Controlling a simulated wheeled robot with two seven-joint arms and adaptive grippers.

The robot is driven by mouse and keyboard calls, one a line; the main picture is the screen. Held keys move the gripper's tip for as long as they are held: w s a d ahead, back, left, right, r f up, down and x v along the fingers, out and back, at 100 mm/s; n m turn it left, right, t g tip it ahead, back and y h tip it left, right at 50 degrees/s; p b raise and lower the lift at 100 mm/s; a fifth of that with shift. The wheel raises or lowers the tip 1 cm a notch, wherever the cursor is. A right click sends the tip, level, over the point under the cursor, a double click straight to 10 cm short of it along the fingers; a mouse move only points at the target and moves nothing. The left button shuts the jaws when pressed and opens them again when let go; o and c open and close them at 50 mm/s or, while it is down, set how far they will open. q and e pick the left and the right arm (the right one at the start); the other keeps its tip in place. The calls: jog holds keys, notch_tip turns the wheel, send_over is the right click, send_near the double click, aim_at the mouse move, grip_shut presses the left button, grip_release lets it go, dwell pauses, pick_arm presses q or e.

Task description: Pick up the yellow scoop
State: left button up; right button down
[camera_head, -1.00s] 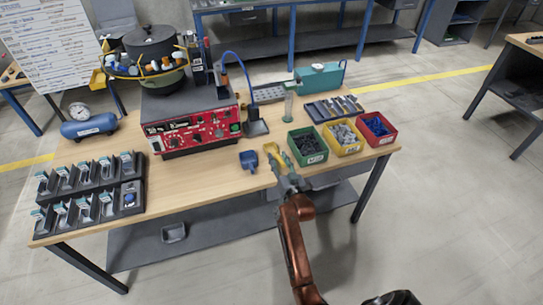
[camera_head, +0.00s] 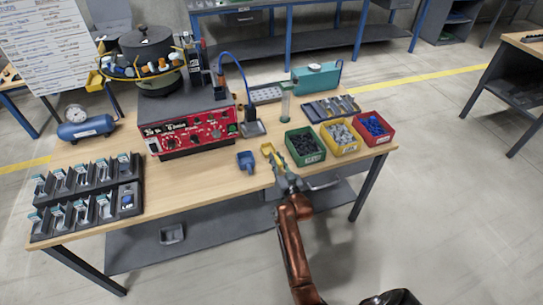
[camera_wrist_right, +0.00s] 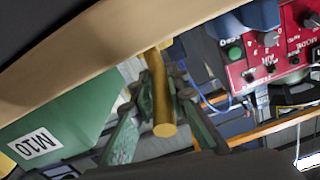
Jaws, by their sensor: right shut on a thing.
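The yellow scoop (camera_head: 267,149) is at the table's front edge in the head view, between the blue scoop and the green bin. My right gripper (camera_head: 280,166) reaches it from the front and is shut on its handle. In the right wrist view, the round yellow handle (camera_wrist_right: 163,112) lies between the two green fingers of my right gripper (camera_wrist_right: 161,90), its end pointing toward the camera. The scoop's far end is hidden there. Whether the scoop touches the table is not clear. My left gripper is not in view.
The green bin (camera_head: 305,158) stands close right of the gripper, then a yellow bin (camera_head: 346,150) and a red bin (camera_head: 383,139). A blue scoop (camera_head: 245,160) lies to the left. The red control box (camera_head: 190,134) stands behind left. The front middle of the table (camera_head: 195,176) is clear.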

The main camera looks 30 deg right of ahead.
aim_at(276, 157)
jog(key=shift+r+p, duration=0.3)
jog(key=shift+r, duration=0.25)
notch_tip(276, 157, up, 2)
jog(key=shift+r+p, duration=0.25)
jog(key=shift+p, duration=0.3)
pick_arm(q)
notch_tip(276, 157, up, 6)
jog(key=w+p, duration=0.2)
jog(key=p, duration=0.2)
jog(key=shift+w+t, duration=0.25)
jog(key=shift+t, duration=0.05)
pick_arm(e)
jog(key=s+r, duration=0.9)
jog(key=s, duration=0.5)
jog(key=shift+d+r, duration=0.25)
jog(key=shift+d, duration=0.1)
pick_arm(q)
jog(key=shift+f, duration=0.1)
